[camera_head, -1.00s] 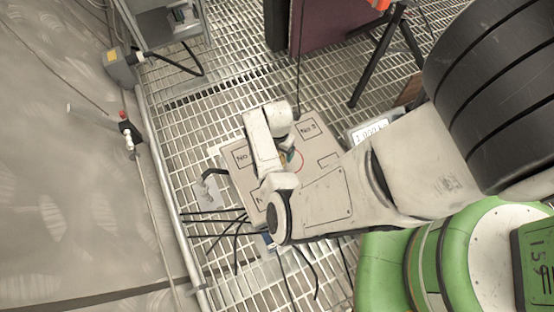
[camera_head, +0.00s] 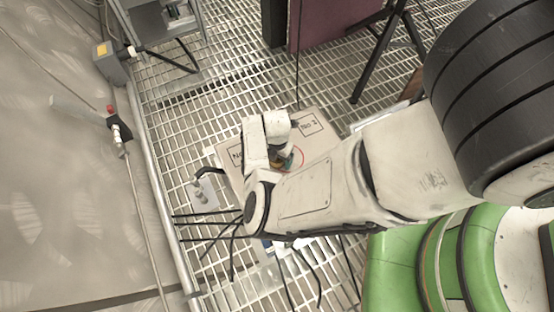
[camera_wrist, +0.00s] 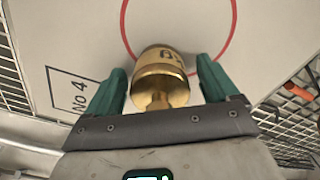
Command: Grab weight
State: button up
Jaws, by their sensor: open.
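The weight (camera_wrist: 160,76) is a brass cylinder with a narrow knob, seen in the wrist view. It stands on a pale board (camera_wrist: 70,30), partly inside a red circle. My gripper (camera_wrist: 157,88) is open, its two green fingers on either side of the weight, with a gap visible at each side. In the head view my gripper (camera_head: 286,160) is over the board (camera_head: 318,128) at the red circle, and my arm hides much of the board. A small part of the weight may show between the fingers there, but it is too small to tell.
The board has marked boxes, including "No 4" (camera_wrist: 76,91) in the wrist view. It lies on steel grating (camera_head: 215,110). A small socket plate with a black cable (camera_head: 203,192) lies left of the board. A railing (camera_head: 165,200) runs along the left. A black tripod leg (camera_head: 375,60) stands behind.

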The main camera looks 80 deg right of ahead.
jog(key=shift+c, duration=0.3)
grip_shut()
dwell(0.5)
